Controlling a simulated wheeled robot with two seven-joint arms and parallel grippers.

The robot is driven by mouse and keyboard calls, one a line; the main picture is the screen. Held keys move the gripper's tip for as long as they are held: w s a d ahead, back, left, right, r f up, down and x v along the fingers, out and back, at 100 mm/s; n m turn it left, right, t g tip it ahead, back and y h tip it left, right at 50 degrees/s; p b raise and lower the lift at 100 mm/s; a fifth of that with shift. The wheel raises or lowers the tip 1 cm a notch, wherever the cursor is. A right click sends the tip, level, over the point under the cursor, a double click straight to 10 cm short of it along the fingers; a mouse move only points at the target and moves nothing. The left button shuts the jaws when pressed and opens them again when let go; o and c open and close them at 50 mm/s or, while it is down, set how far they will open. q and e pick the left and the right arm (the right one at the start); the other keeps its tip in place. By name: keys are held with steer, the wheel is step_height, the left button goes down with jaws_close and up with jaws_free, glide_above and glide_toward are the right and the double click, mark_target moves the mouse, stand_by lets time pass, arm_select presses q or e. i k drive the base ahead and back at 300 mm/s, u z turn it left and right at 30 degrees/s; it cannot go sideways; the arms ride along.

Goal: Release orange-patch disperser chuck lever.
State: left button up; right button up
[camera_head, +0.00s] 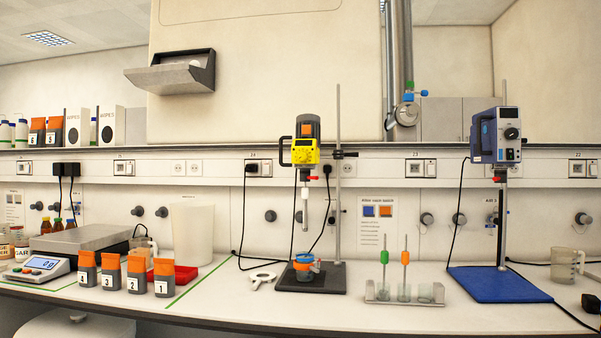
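A yellow and dark disperser (305,150) hangs on a stand at the middle of the bench, with an orange face on its upper housing. A blue-grey device (490,136) hangs on a stand at the right, above a blue base plate (500,284). Neither of my grippers is in view.
A rack (404,295) with beakers and green- and orange-marked rods stands between the machines. Several orange-topped containers (137,275), a balance (80,240) and a red tray (180,274) are at the left. A glass beaker (565,264) is at the right. The front edge is mostly clear.

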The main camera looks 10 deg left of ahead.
mark_target(306, 175)
steer(key=u, duration=0.65)
steer(key=i, duration=1.45)
steer(key=z, duration=1.75)
steer(key=k, duration=0.6)
steer(key=u, duration=1.55)
